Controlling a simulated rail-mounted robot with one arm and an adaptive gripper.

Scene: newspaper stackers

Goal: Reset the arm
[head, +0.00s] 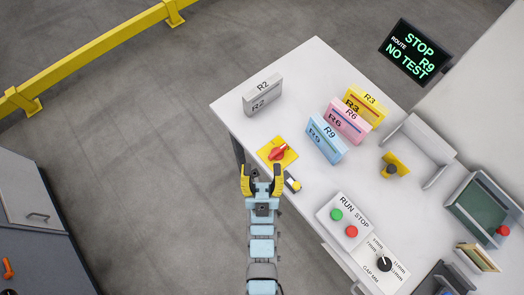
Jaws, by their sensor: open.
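My gripper (262,178) is open and empty. Its yellow-and-black fingers point up the picture, at the left edge of the white table (300,75). Just beyond the fingertips is a yellow plate with a red rotary switch (279,153). I cannot tell how high the fingers are above the floor or table. My light blue arm runs down from the gripper to the bottom edge of the view.
On the table stand a grey R2 block (263,94), R3 (366,105), R6 (348,121) and R9 (326,138) blocks, and a RUN/STOP box (344,220). A dial box (382,265) is nearer. A screen (415,52) reads "STOP R9 NO TEST".

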